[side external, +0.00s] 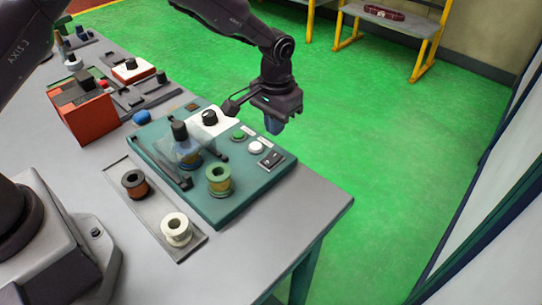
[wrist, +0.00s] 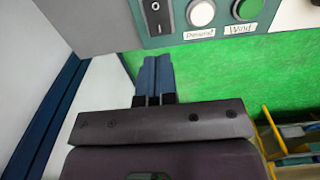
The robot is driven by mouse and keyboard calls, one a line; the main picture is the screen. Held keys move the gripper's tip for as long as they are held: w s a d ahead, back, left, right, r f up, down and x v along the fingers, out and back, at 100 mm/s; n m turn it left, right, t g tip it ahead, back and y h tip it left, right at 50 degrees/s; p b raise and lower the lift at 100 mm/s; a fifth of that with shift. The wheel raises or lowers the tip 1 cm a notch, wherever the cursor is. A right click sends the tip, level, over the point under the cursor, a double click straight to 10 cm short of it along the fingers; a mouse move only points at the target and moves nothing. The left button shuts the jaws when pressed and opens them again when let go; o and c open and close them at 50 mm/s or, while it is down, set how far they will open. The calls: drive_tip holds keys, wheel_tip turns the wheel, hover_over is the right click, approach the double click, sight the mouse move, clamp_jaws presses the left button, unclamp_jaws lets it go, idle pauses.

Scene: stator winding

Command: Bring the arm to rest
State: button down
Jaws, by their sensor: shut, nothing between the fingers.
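My gripper (side external: 273,124) hangs pointing down above the right side of the green winding machine (side external: 222,207), close to its back right edge. It is shut, with nothing between the fingers. In the wrist view the blue fingers (wrist: 154,77) lie side by side against the green floor. The machine carries a rocker switch (side external: 271,160), a white button (side external: 256,147), a green button (side external: 238,135) and a black knob (side external: 209,117). The switch also shows in the wrist view (wrist: 156,17), above the fingertips. I see no contact between the gripper and the machine.
A tray (side external: 190,249) holds a brown spool (side external: 134,184) and a white spool (side external: 176,229). A green spool (side external: 219,180) sits on the machine. A red box (side external: 83,115) and small parts stand at the left. Open green floor (side external: 400,150) lies right of the table.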

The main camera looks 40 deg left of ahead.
drive_tip(key=shift+s+f, duration=0.2)
drive_tip(key=shift+s, duration=0.1)
drive_tip(key=shift+s+a+f+m+g, duration=0.15)
drive_tip(key=shift+s+f+g, duration=0.05)
drive_tip(key=shift+s, duration=0.25)
drive_tip(key=shift+s+a+f+m+g, duration=0.15)
drive_tip(key=shift+s+g, duration=0.05)
drive_tip(key=shift+s, duration=0.25)
drive_tip(key=s+a+r+t, duration=0.2)
drive_tip(key=s+a+r, duration=0.1)
drive_tip(key=s+r, duration=0.5)
drive_tip(key=s+a+r+t, duration=0.2)
drive_tip(key=s+a+r, duration=0.1)
drive_tip(key=s+r, duration=0.5)
drive_tip(key=s+a+r+t, duration=0.2)
drive_tip(key=s+a+r, duration=0.2)
drive_tip(key=s+r, duration=0.5)
drive_tip(key=shift+s, duration=0.65)
drive_tip(key=shift+d+r, duration=0.1)
